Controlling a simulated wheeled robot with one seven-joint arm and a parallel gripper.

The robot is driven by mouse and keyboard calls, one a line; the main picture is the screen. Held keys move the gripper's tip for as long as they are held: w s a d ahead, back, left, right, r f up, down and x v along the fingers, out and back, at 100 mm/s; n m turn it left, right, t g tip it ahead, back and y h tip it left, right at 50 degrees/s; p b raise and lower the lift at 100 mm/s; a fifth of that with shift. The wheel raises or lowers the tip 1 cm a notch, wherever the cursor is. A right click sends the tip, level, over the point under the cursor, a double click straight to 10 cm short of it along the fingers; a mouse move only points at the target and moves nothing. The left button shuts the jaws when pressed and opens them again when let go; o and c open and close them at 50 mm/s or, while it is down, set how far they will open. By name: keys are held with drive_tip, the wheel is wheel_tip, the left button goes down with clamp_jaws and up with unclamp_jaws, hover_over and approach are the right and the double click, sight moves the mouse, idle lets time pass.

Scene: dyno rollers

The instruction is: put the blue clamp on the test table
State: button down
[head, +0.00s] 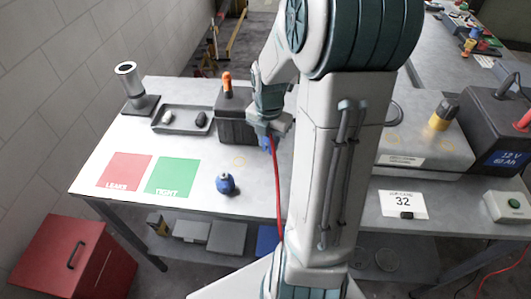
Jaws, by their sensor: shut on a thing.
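My gripper (268,127) is above the middle of the pale table (120,210), shut on a small blue thing that looks like the blue clamp (267,144). Only a small part of the clamp shows below the fingers. A red cable (276,190) hangs from about the same place down past the table's front edge; whether it joins the clamp cannot be told. The clamp appears in front of a black box with an orange top (227,84). A round blue object with a dark knob (226,184) stands on the table, apart from my gripper.
Red LEAKS (124,170) and green TIGHT (171,177) patches lie at the left. A 12 V battery (490,130) is at the right. My arm hides the table's middle.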

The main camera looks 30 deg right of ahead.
drive_tip(key=shift+f, duration=3.05)
drive_tip(key=shift+f, duration=0.1)
drive_tip(key=c, duration=1.1)
unclamp_jaws()
drive_tip(key=shift+c, duration=0.2)
